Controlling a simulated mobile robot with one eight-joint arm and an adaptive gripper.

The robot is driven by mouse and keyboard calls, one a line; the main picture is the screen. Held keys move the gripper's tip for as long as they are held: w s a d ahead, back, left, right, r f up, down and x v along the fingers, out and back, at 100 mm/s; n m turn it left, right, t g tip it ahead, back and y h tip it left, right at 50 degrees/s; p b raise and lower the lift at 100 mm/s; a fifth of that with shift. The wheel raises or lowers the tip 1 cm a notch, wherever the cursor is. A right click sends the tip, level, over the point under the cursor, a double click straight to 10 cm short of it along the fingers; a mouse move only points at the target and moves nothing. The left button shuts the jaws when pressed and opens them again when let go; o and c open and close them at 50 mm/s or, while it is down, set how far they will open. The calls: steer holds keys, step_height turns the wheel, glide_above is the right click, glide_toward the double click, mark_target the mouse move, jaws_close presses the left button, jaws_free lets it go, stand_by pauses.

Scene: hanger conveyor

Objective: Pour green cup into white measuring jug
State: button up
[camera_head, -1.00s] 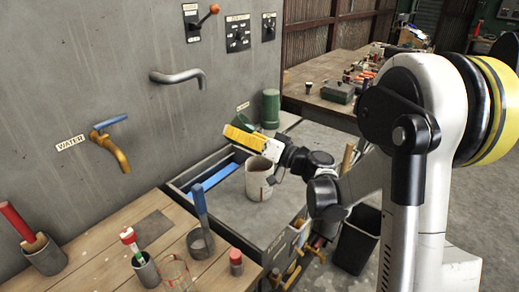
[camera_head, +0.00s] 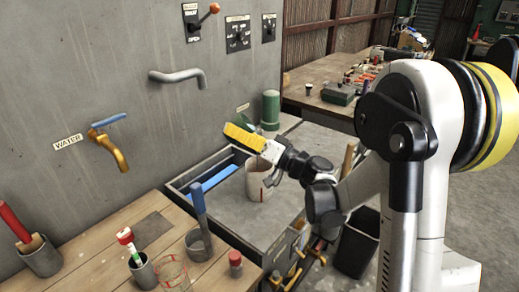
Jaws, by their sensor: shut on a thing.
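The white measuring jug (camera_head: 257,185) with red marks stands upright on the grey top beside the sink. My gripper (camera_head: 243,137), with a yellow finger pad, is above the jug and reaches a little to its left. It is shut on the green cup (camera_head: 255,130), which is mostly hidden behind the yellow finger; only a small green part shows. The cup looks tilted, but its mouth and contents cannot be seen. The jug's rim is partly covered by my gripper.
A green canister (camera_head: 270,107) stands close behind my gripper. A grey wall with a water tap (camera_head: 108,150) and a bent pipe (camera_head: 178,76) is at left. A wooden bench (camera_head: 110,260) holds several containers, including a clear glass (camera_head: 173,273).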

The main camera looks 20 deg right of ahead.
steer(key=shift+m+t+y+b, duration=0.3)
steer(key=shift+m+t+b, duration=0.7)
steer(key=shift+b, duration=0.65)
stand_by(0.6)
stand_by(0.5)
steer(key=shift+d+m+t, duration=0.1)
steer(key=shift+m+t, duration=0.4)
steer(key=shift+m, duration=0.2)
steer(key=shift+m+t, duration=0.3)
steer(key=shift+d+m+t, duration=0.1)
steer(key=shift+m+t, duration=0.2)
steer(key=shift+m, duration=0.1)
steer(key=shift+d+f+m+t+h, duration=0.1)
steer(key=shift+f+m+t+h, duration=0.1)
steer(key=shift+m+t+h, duration=0.5)
steer(key=shift+y, duration=0.3)
